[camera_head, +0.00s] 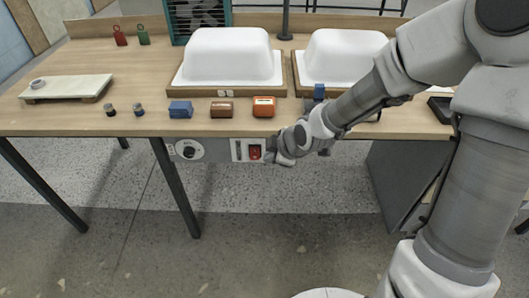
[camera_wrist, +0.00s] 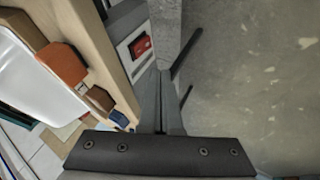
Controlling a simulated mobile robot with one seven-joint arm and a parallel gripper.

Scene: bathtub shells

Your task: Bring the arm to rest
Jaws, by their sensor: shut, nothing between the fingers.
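My arm reaches in from the right of the head view. My gripper (camera_head: 272,155) is at the table's front edge, just in front of the panel with a red switch (camera_head: 254,152). In the wrist view my gripper's fingers (camera_wrist: 160,101) are together with nothing between them. The red switch also shows in the wrist view (camera_wrist: 139,46), ahead and left of the fingers. I cannot tell whether the fingertips touch the panel.
The wooden table (camera_head: 80,125) carries two white tub shells, one at the middle (camera_head: 228,55) and one to its right (camera_head: 340,55). An orange block (camera_head: 264,106), a brown block (camera_head: 222,109) and a blue block (camera_head: 180,108) sit near its front edge. The floor in front is clear.

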